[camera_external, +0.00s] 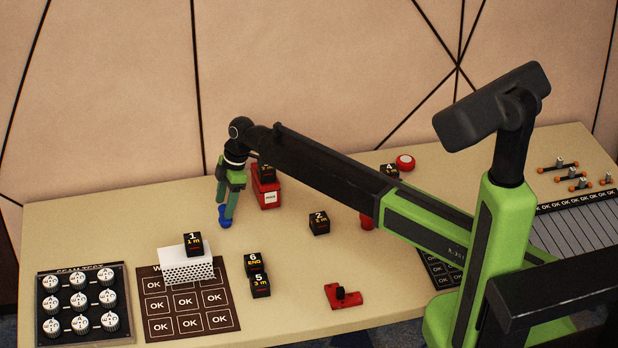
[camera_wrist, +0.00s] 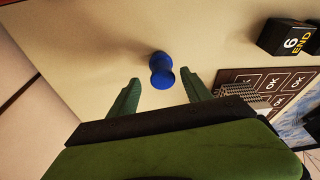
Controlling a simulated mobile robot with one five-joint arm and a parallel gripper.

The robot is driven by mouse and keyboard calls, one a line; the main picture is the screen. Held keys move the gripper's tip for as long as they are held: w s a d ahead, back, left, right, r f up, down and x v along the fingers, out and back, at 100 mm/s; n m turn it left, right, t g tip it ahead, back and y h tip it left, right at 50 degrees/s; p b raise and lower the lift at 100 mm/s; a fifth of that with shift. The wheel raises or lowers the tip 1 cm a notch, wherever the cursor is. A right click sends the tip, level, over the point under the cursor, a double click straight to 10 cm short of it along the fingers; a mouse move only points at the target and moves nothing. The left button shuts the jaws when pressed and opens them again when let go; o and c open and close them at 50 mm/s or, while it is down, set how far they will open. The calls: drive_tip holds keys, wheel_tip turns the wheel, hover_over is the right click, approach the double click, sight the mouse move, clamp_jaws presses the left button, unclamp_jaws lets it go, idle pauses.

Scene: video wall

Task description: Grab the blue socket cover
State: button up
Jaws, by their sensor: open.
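The blue socket cover (camera_wrist: 161,71) is a small blue knob-shaped piece standing on the beige table. In the external view the blue socket cover (camera_external: 225,215) is at the lower ends of my gripper's fingers, left of the middle of the table. My gripper (camera_external: 228,205) points down and is open, with green fingers. In the wrist view my gripper (camera_wrist: 160,90) has its two fingertips on either side of the cover, which sits between and slightly beyond them. I see no finger touching it in that view.
The table (camera_external: 130,215) is clear left of the cover.

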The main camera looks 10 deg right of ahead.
drive_tip(key=b+x, duration=0.5)
drive_tip(key=shift+s+f, duration=0.15)
clamp_jaws()
